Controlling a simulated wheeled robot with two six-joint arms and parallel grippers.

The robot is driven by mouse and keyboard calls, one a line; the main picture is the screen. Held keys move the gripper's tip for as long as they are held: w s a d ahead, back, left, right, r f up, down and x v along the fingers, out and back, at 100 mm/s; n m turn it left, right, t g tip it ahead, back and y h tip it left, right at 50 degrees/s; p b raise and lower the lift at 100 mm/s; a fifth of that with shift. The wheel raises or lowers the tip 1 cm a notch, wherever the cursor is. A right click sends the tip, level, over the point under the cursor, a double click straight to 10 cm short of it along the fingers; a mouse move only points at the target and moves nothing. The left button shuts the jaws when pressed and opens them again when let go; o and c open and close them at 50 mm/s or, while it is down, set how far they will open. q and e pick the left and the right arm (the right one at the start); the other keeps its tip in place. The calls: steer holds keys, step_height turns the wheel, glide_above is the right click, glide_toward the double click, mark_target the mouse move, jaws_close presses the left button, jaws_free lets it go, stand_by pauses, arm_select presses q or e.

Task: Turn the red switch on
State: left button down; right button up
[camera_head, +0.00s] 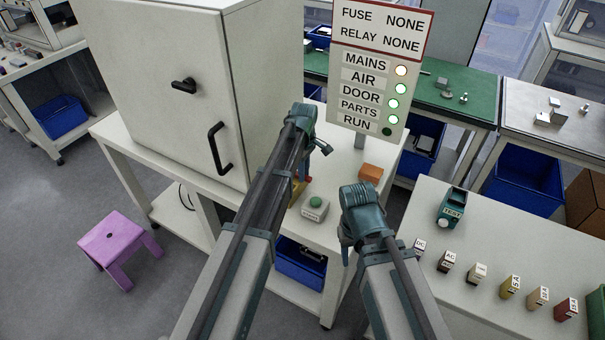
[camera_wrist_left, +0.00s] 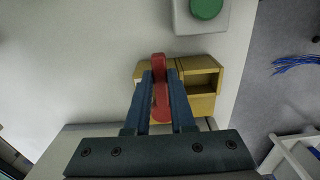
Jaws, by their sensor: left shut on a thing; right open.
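The red switch (camera_wrist_left: 159,88) is a red lever on a yellow box (camera_wrist_left: 203,84), seen in the left wrist view. My left gripper (camera_wrist_left: 162,76) has its two fingers on either side of the lever and is shut on it. In the head view the left gripper (camera_head: 320,148) is over the table beside the white cabinet. The yellow box (camera_head: 298,189) shows only partly there, behind my left arm. My right gripper (camera_head: 348,248) is open and empty, in front of the table's right part; its fingertips are hard to see.
A white box with a green button (camera_head: 316,204) stands close to the switch. An orange block (camera_head: 371,173) lies behind it. The sign (camera_head: 378,75) shows MAINS, AIR, DOOR and PARTS lit, RUN dark. The white cabinet (camera_head: 170,90) stands left. Several small parts lie on the right table (camera_head: 450,310).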

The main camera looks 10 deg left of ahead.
arm_select(q)
steer(key=shift+w, duration=0.1)
stand_by(0.5)
steer(key=c, duration=0.8)
jaws_free()
steer(key=shift+o, duration=0.2)
steer(key=shift+r, duration=0.15)
step_height(320, 180, up, 14)
steer(key=p, duration=1.3)
steer(key=shift+f+p, duration=0.2)
steer(key=shift+p, duration=0.2)
steer(key=s+d+f+m+b, duration=0.1)
steer(key=s+d+m, duration=0.1)
steer(key=s+m, duration=0.6)
steer(key=s+d+f+m+y+b, duration=0.1)
steer(key=s+m, duration=0.8)
steer(key=s, duration=1.1)
steer(key=shift+d+f+m+b, duration=0.3)
steer(key=shift+d+f+b, duration=0.5)
steer(key=shift+d, duration=0.45)
